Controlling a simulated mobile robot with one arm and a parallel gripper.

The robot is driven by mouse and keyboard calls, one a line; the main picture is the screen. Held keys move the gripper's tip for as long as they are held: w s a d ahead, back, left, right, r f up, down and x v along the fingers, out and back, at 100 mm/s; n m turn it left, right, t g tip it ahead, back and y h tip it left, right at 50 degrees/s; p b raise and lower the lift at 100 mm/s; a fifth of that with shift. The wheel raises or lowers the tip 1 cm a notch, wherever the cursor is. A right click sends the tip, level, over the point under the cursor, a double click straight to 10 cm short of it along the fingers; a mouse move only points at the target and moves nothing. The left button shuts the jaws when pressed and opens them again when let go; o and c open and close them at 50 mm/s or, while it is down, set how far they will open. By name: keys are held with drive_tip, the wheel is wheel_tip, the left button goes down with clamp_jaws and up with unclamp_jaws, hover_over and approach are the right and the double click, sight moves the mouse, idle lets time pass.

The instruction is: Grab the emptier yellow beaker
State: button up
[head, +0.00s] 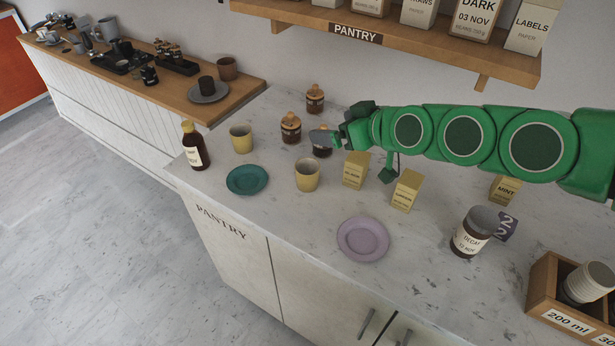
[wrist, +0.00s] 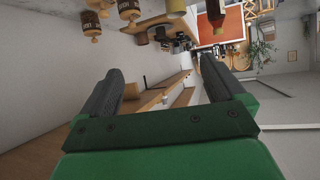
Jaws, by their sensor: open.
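Two yellow beakers stand upright on the marble counter. One beaker (head: 241,140) is farther back at the left, behind the teal plate. The other beaker (head: 307,178) is nearer the middle, right of the teal plate. I cannot tell how full either one is. My gripper (head: 338,139) is above the counter near the brown jars, behind and to the right of the nearer beaker, partly hidden by its own arm. In the wrist view my gripper (wrist: 164,85) is open with nothing between its fingers. Part of a yellow beaker (wrist: 176,6) shows at that view's top edge.
Brown jars (head: 290,129) stand close to my gripper. A teal plate (head: 247,180), a brown bottle (head: 194,147), yellow cartons (head: 355,170) and a lilac plate (head: 363,239) are around the beakers. A pantry shelf (head: 410,37) hangs above. Bare counter lies between the two plates.

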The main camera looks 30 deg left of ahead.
drive_tip(key=a+y, duration=0.1)
drive_tip(key=a, duration=0.2)
approach(300, 163)
drive_tip(key=shift+w+a+f+n, duration=0.1)
drive_tip(key=shift+a+f+n, duration=0.2)
drive_tip(key=shift+a+f, duration=0.25)
drive_tip(key=shift+x, duration=3.7)
drive_tip(key=shift+c, duration=0.3)
drive_tip(key=c, duration=1.1)
drive_tip(key=shift+r, duration=0.3)
